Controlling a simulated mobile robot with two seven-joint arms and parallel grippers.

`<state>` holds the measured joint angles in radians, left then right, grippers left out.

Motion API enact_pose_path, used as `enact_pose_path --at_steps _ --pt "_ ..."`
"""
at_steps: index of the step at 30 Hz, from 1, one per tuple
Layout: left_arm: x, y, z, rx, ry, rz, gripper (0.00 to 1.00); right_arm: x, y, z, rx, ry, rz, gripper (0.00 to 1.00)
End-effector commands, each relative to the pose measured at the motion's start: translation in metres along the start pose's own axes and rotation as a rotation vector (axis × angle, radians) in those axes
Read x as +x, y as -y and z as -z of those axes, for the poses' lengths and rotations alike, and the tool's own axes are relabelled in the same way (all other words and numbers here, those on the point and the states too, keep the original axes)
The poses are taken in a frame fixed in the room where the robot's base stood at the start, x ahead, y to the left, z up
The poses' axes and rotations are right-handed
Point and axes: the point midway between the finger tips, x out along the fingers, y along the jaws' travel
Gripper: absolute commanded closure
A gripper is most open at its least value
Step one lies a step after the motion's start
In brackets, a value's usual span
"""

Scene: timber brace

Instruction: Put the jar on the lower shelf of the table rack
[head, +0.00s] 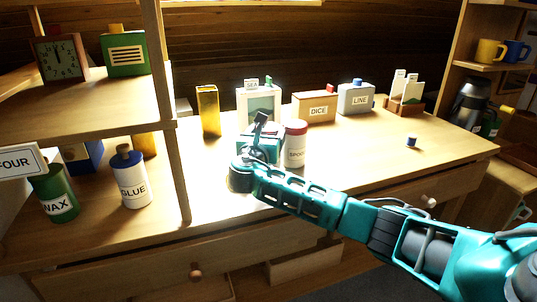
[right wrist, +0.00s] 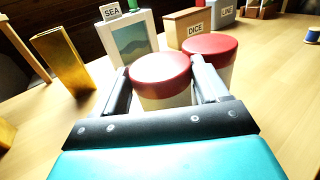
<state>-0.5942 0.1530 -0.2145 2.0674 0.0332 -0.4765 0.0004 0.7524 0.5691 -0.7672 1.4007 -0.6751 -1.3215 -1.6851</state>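A white jar with a red lid (right wrist: 160,78) stands between the fingers of my right gripper (right wrist: 160,88) in the right wrist view. The fingers lie close along both sides of it; whether they press on it I cannot tell. In the head view my right gripper (head: 262,138) covers this jar. A second red-lidded white jar (head: 296,148), its label starting "SPOO", stands just right of the gripper; it also shows behind the first in the right wrist view (right wrist: 212,50). The table rack (head: 85,92) is at the left, its lower level holding several items. My left gripper is not in view.
A green WAX jar (head: 57,195) and a white GLUE jar (head: 131,180) stand low in the rack. A gold block (head: 208,110), a SEA picture box (head: 259,100), a DICE box (head: 314,107) and a LINE box (head: 356,98) stand along the back. The table's right part is mostly clear.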

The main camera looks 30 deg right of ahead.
Motion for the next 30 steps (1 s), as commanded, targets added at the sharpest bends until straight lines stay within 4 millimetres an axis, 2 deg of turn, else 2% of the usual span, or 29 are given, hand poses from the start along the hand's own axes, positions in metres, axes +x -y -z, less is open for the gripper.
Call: enact_pose_path --at_steps 2,16,23,26,30 --pt "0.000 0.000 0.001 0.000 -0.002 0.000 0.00 0.000 0.000 0.001 0.000 -0.001 0.000 0.42" --pt "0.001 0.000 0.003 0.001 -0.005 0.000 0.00 -0.001 0.000 0.000 0.000 0.000 0.000 0.86" --pt "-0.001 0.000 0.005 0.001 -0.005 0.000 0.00 0.000 0.000 -0.007 0.002 0.001 0.000 0.86" --pt "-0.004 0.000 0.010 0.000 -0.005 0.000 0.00 0.000 0.000 -0.022 0.003 0.003 0.000 0.86" --pt "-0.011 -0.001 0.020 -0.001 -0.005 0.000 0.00 0.000 -0.001 -0.057 0.004 0.003 -0.001 0.86"
